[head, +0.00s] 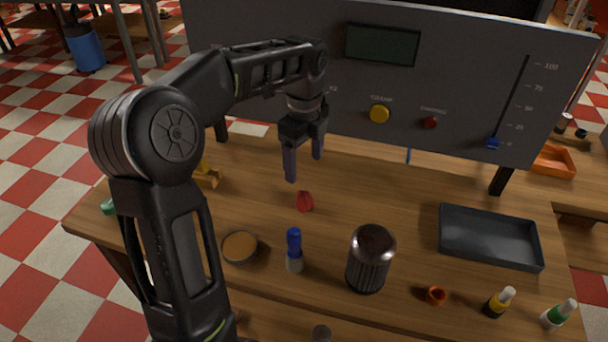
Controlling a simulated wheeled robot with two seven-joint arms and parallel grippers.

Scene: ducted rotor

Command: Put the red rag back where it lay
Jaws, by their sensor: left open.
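A small red crumpled thing, which looks like the red rag (305,201), lies on the wooden table (400,190) near its middle. My left gripper (304,168) points down just above and behind it, with its two fingers apart and nothing between them. The gripper and the rag appear apart, with bare tabletop showing between them. My right gripper is not in the picture.
A grey panel (460,75) with knobs and a slider stands along the back. A black tray (490,237) lies right.

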